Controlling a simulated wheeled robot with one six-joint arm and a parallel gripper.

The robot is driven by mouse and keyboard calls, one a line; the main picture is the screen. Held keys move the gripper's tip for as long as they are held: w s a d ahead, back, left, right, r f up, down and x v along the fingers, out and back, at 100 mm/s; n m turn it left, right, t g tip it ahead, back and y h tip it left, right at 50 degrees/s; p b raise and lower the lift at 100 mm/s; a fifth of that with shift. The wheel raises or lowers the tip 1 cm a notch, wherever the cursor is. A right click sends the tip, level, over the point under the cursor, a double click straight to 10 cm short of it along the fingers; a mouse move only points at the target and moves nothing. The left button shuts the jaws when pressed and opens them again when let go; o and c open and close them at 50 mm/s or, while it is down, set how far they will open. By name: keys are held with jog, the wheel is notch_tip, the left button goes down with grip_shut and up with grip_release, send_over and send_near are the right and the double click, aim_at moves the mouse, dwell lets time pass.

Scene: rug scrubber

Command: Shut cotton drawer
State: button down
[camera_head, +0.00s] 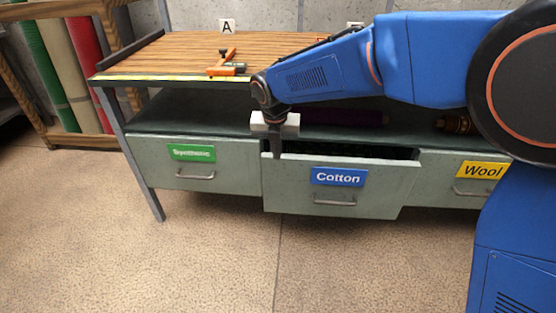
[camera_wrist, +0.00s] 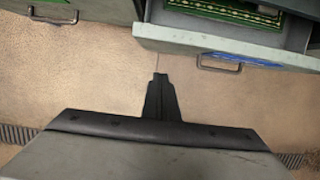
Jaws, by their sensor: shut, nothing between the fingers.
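The cotton drawer (camera_head: 385,183) is grey-green with a blue "Cotton" label and a metal handle, and it stands partly pulled out from the bench. The wrist view shows the drawer front's top edge (camera_wrist: 225,48) and a green patterned piece inside. My gripper (camera_head: 277,152) points down at the drawer's left front corner; contact cannot be told. Its fingers are shut and empty, and they also show in the wrist view (camera_wrist: 158,80), where they appear in front of the drawer front, over the floor. The rear of the drawer is hidden under the shelf.
The Synthetic drawer (camera_head: 185,172) on the left and the Wool drawer (camera_head: 440,185) on the right look closed. An orange tool (camera_head: 228,68) lies on the wooden worktop (camera_head: 165,50). Rolled rugs (camera_head: 62,70) stand at the left. The floor in front is clear.

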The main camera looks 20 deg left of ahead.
jog(key=w+d+f+m+t+y, duration=0.1)
jog(key=w+d+m+y, duration=0.15)
jog(key=d+m, duration=0.9)
jog(key=w+d+m+t+y, duration=0.1)
jog(key=d+m+y, duration=0.2)
jog(key=d+m, duration=0.8)
jog(key=n, duration=0.3)
send_near(333, 171)
notch_tip(333, 171, down, 3)
jog(key=s, duration=0.2)
jog(key=w+a, duration=0.1)
jog(key=w, duration=0.2)
jog(key=shift+a, duration=0.4)
jog(key=shift+w+a, duration=0.15)
jog(key=shift+w, duration=0.3)
